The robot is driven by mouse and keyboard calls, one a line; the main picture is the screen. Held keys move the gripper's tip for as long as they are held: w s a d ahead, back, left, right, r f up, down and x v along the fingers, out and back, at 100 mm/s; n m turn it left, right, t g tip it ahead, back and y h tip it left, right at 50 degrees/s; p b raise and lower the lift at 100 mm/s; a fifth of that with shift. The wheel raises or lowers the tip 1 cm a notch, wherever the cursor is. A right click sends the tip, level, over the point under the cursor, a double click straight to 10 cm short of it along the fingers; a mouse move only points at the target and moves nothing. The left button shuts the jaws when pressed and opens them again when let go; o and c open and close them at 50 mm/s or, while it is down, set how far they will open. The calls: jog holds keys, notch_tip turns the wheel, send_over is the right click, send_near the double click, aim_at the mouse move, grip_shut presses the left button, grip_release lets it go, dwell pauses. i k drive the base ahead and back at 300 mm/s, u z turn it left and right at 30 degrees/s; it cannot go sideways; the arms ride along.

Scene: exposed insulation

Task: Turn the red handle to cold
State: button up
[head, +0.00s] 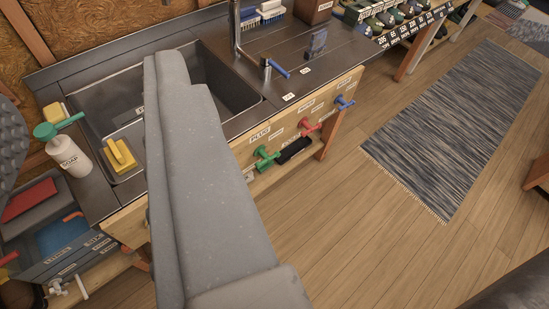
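A red handle (308,126) sticks out from the wooden front panel (262,152) below the sink counter, between a green handle (266,157) and a blue handle (345,103). White labels are fixed near these handles, but their words are too small to read surely, and I cannot make out a cold mark. A large grey part of my arm fills the middle of the view, left of the red handle and apart from it in the picture. My gripper's fingertips do not show.
A blue-levered tap (276,69) stands on the counter beside the sink (103,103). A black object (294,150) lies under the handles. Open wooden floor (340,215) and a grey rug (465,120) are right.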

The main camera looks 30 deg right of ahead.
aim_at(303, 122)
jog(key=z, duration=0.5)
jog(key=k, duration=1.3)
jog(key=z, duration=0.6)
jog(key=i, duration=1.75)
jog(key=u, duration=0.6)
